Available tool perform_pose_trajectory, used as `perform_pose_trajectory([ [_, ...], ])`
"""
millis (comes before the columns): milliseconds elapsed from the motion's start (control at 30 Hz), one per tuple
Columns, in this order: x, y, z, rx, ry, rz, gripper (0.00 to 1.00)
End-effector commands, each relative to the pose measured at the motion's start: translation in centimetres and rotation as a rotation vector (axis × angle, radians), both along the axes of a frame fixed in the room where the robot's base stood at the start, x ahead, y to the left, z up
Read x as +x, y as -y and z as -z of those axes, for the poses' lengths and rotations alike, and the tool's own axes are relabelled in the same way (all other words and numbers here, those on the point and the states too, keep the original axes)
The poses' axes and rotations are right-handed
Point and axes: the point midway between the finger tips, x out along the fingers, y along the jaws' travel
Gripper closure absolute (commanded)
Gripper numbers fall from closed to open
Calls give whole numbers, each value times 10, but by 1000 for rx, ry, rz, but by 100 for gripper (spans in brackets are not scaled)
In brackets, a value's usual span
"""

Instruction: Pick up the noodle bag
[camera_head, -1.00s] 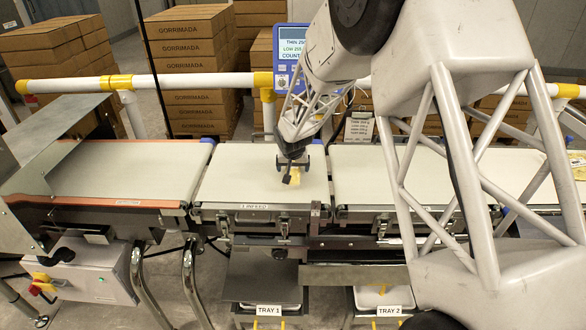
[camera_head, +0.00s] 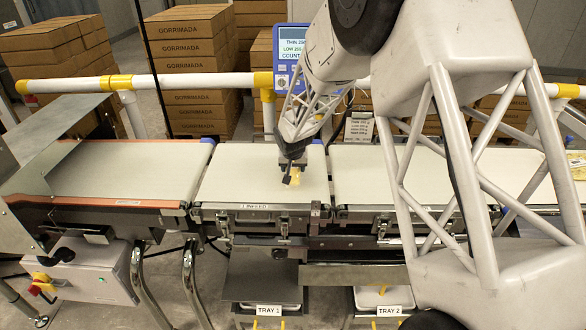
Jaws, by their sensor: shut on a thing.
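The noodle bag (camera_head: 286,188) is a small yellowish, partly clear pack on the middle weighing belt (camera_head: 232,178). My gripper (camera_head: 290,181) is over it, pointing down, with its dark fingers shut on the bag. The fingers hide much of the bag. I cannot tell whether the bag still touches the belt.
Another yellowish bag (camera_head: 579,166) lies at the far right end of the line. The left belt (camera_head: 110,170) is empty. A blue display (camera_head: 291,45) and a white and yellow rail (camera_head: 190,81) stand behind. Tray 1 (camera_head: 268,310) and tray 2 (camera_head: 388,311) are below.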

Motion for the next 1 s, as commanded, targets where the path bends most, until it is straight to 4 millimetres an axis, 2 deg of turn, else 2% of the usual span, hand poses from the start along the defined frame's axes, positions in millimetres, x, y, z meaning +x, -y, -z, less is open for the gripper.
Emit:
perform_pose_trajectory([
  [267,0,0,-1,0,1,0,72],
  [467,1,0,-11,0,2,0,72],
  [1000,0,0,-84,0,2,1,72],
])
